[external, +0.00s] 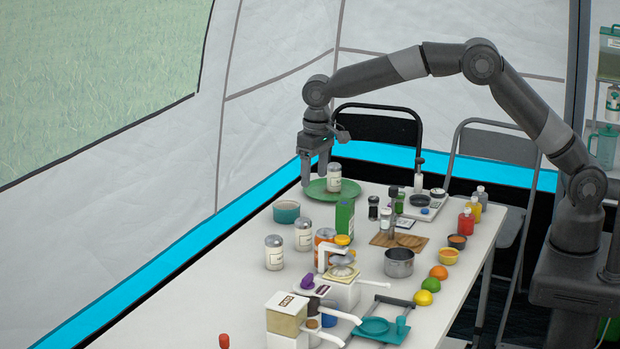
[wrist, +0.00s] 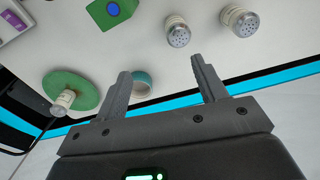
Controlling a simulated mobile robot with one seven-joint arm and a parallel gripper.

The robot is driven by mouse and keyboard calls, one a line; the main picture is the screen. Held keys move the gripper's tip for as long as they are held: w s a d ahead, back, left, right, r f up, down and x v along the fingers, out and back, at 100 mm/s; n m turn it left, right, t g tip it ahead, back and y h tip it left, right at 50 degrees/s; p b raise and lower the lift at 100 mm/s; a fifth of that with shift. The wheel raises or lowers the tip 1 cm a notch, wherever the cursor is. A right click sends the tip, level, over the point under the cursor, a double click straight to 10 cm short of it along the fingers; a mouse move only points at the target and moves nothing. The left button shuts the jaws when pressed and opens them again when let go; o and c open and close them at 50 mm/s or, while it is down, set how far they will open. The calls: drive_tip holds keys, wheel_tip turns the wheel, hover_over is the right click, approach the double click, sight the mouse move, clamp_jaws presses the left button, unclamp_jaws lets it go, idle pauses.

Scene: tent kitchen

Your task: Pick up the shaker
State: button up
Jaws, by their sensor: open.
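Three white shakers with grey perforated lids are in view, and I cannot tell which one the task means. One shaker (external: 334,178) stands on a green plate (external: 316,193) at the table's far end; it also shows at the left of the wrist view (wrist: 64,101). Two more, a middle shaker (external: 303,236) and a nearer shaker (external: 274,253), stand on the table's left side; the wrist view shows two such shakers at the top (wrist: 178,33) (wrist: 240,20). My gripper (external: 314,178) is open and empty, above the plate area, left of the plate's shaker.
A teal bowl (external: 286,212) stands near the plate and shows between my fingers in the wrist view (wrist: 141,84). A green carton (external: 344,218) stands right of it. Jars, a pot (external: 399,263) and bottles crowd the right. The table's left strip is clear.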

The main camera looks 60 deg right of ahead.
hover_over(301, 218)
drive_tip(key=shift+g, duration=0.3)
wheel_tip(301, 218, down, 6)
drive_tip(key=shift+r, duration=0.25)
drive_tip(key=shift+a+f, duration=0.1)
drive_tip(key=shift+f, duration=0.5)
wheel_tip(301, 218, down, 5)
drive_tip(key=shift+f, duration=0.1)
drive_tip(key=f, duration=0.5)
drive_tip(key=shift+s+a, duration=0.1)
drive_tip(key=shift+s, duration=0.3)
drive_tip(key=shift+c, duration=0.3)
drive_tip(key=c, duration=1.1)
